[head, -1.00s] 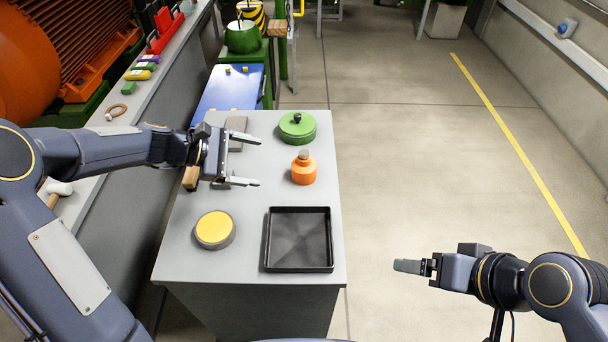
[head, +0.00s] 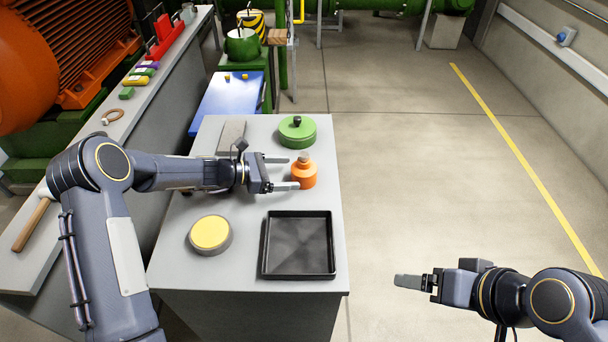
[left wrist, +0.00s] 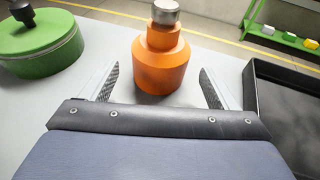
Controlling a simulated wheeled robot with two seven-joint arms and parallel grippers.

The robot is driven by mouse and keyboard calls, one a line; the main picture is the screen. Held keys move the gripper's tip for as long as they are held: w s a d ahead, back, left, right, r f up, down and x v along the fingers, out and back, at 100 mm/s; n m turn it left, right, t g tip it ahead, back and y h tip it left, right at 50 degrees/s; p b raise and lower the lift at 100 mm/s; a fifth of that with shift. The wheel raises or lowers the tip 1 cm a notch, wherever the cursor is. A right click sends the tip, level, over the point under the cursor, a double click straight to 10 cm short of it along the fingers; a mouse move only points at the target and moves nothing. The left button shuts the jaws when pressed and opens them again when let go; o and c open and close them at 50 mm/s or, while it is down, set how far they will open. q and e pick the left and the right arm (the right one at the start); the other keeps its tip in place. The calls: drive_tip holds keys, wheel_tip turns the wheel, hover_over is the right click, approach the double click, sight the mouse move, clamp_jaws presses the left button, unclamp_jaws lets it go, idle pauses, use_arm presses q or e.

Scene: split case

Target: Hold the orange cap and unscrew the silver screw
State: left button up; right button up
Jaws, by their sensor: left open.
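The orange cap (head: 304,178) stands upright on the grey table, with the silver screw (head: 304,156) on its top. In the left wrist view the orange cap (left wrist: 161,65) stands between my left fingers, with the silver screw (left wrist: 166,11) cut by the top edge. My left gripper (head: 292,172) is open, its fingers level and reaching to the cap's left side, one on the far side and one on the near side. In the wrist view gaps show between both fingers and the cap. My right gripper (head: 413,282) is off the table at lower right; its finger gap cannot be made out.
A green lidded pot (head: 297,132) stands behind the cap. A black tray (head: 265,245) and a yellow-topped disc (head: 210,233) lie in front. A grey block (head: 231,137) lies at the back left. Floor is free to the right.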

sight(292, 174)
use_arm(q)
drive_tip(key=shift+b+x, duration=0.75)
drive_tip(key=shift+x, duration=1.6)
use_arm(e)
drive_tip(key=shift+f, duration=0.9)
use_arm(q)
drive_tip(key=c, duration=0.7)
drive_tip(key=c, duration=0.3)
drive_tip(key=shift+c, duration=0.2)
drive_tip(key=shift+s+f, duration=0.1)
drive_tip(key=shift+f, duration=0.15)
use_arm(e)
drive_tip(key=shift+f, duration=0.1)
